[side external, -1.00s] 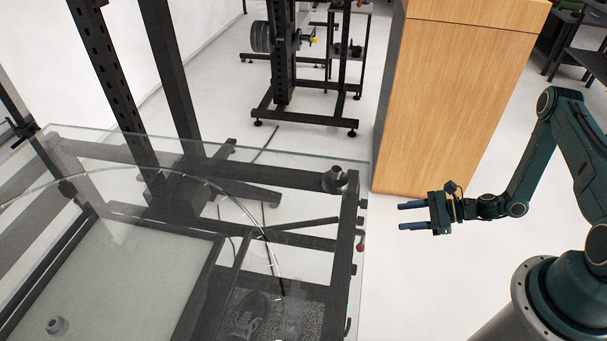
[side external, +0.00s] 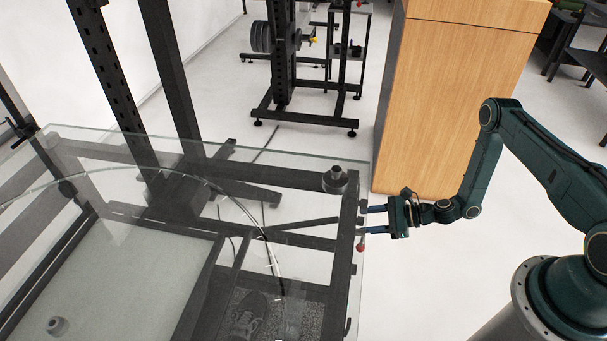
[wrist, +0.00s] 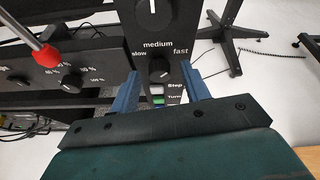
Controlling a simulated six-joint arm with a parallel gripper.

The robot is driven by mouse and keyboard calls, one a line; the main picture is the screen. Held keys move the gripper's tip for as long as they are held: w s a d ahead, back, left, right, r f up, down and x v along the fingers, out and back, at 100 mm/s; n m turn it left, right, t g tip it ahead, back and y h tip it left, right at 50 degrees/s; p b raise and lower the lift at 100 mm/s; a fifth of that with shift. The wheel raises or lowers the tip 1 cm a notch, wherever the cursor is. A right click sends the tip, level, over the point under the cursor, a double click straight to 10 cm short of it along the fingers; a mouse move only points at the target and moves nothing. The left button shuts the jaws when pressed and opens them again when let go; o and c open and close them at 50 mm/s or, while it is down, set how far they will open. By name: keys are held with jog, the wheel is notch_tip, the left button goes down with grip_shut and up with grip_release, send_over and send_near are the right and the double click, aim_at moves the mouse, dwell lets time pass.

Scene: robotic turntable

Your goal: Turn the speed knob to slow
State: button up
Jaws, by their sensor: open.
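The speed knob (wrist: 160,69) is a small black dial on a black panel in the wrist view, with "slow" at its upper left, "medium" above and "fast" at its upper right. Its pale pointer mark is too small to read surely. My gripper (wrist: 162,74) is open, with one blue finger on each side of the knob in the picture. I cannot tell whether either finger touches it. In the side view my gripper (side external: 365,221) reaches the right edge of the glass-topped frame, and the knob cannot be made out there.
A larger black knob (wrist: 153,15) sits above the speed knob. Buttons marked Step and Turn (wrist: 158,98) are just below it. A red-tipped lever (wrist: 47,56) sticks out at left, near percent dials. The glass top (side external: 110,240) and a wooden cabinet (side external: 450,100) stand nearby.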

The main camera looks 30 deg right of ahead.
jog(key=shift+w+a, duration=0.1)
jog(key=shift+a, duration=0.05)
jog(key=c, duration=1)
jog(key=shift+f+n, duration=0.1)
jog(key=shift+n, duration=0.3)
jog(key=shift+s+a+n+t+h, duration=0.1)
jog(key=shift+n+t+h, duration=0.5)
jog(key=shift+n, duration=0.45)
jog(key=shift+s+a+n+t+h, duration=0.1)
jog(key=shift+n+t+h, duration=0.3)
jog(key=shift+n+t, duration=0.5)
jog(key=shift+d+f+n, duration=0.1)
jog(key=shift+n, duration=0.15)
